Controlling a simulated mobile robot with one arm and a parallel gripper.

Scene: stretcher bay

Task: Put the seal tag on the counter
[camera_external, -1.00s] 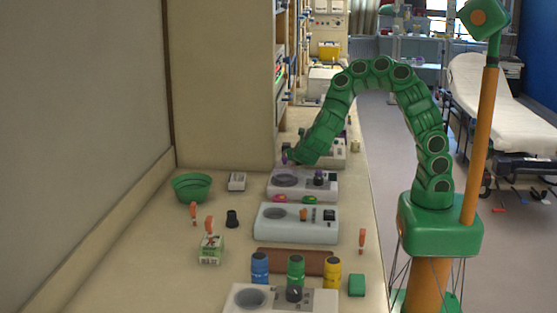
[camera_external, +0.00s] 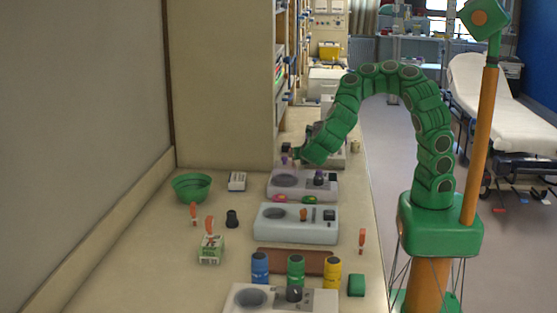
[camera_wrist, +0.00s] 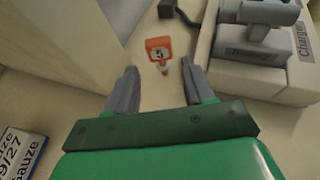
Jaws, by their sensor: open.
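A small orange tag (camera_wrist: 158,50) with a dark mark and a pale tip lies on the pale counter (camera_wrist: 155,92) in the wrist view; it looks like the seal tag. My gripper (camera_wrist: 160,80) is open, with the tag beyond and between its two grey fingers, not held. In the external view my gripper (camera_external: 299,155) is over the far part of the counter (camera_external: 150,260), near the grey devices. I cannot make out this tag there.
A grey charger (camera_wrist: 255,75) stands right of the tag, with a dark object (camera_wrist: 167,8) and cable behind. A gauze box (camera_wrist: 20,155) is at lower left. A green bowl (camera_external: 192,188) and bottles (camera_external: 296,270) stand nearer on the counter.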

